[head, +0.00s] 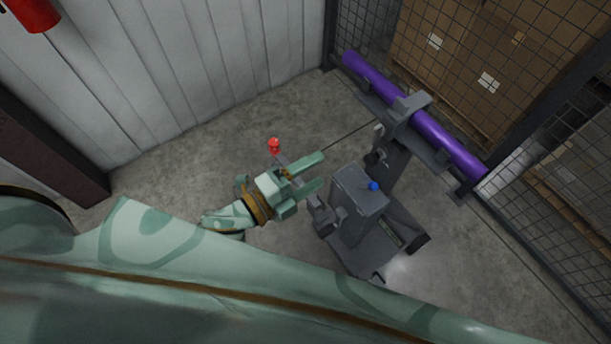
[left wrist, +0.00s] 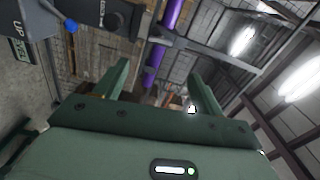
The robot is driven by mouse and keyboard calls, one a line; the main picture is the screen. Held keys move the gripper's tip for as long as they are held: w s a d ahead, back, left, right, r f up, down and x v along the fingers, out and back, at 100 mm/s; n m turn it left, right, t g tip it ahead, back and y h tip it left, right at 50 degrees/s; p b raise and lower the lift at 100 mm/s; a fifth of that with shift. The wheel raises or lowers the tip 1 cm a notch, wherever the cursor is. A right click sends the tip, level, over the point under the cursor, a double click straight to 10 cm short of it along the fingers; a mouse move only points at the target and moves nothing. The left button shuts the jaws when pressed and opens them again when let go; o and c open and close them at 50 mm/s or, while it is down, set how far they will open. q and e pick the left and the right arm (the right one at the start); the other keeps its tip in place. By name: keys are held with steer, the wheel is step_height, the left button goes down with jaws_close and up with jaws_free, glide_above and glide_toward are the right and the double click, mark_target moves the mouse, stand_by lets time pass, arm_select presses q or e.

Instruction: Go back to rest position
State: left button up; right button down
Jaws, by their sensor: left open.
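My left gripper (head: 314,174) is pale green and open, with nothing between its fingers. It is held up near a grey machine (head: 358,192) with a blue knob (head: 374,186) on top; I cannot tell whether they touch. In the left wrist view the two fingers (left wrist: 160,84) stand apart with a gap between them. The grey machine (left wrist: 103,15) and its blue knob (left wrist: 71,26) show at upper left there. My right gripper is not in view.
A purple roll (head: 412,112) lies across a grey stand (head: 402,140) by a mesh fence (head: 460,35). Cardboard boxes (head: 500,60) are behind the fence. A red knob (head: 274,145) shows beside my gripper. A ribbed wall (head: 180,70) is at upper left. Bare concrete floor (head: 170,170) lies left.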

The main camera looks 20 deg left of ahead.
arm_select(q)
steer(key=shift+s+a, duration=0.4)
steer(key=shift+s, duration=0.1)
steer(key=s+a+f+n+g+y+b, duration=0.1)
steer(key=s+a+f+n+g+y, duration=0.2)
steer(key=f, duration=0.8)
steer(key=s+a+f+n+g+y+b, duration=0.1)
steer(key=s+a+f+n+y+b, duration=0.15)
steer(key=a+f+n, duration=0.6)
steer(key=s+a+f+n+g+y, duration=0.2)
steer(key=s+f+y, duration=0.1)
steer(key=f, duration=1.1)
steer(key=s+f+n+g+y+b, duration=0.2)
steer(key=s+f+n+g+b, duration=0.5)
steer(key=s+f, duration=1.4)
steer(key=shift+s+a+g+b, duration=0.4)
steer(key=shift+s+b, duration=0.15)
steer(key=shift+b, duration=0.5)
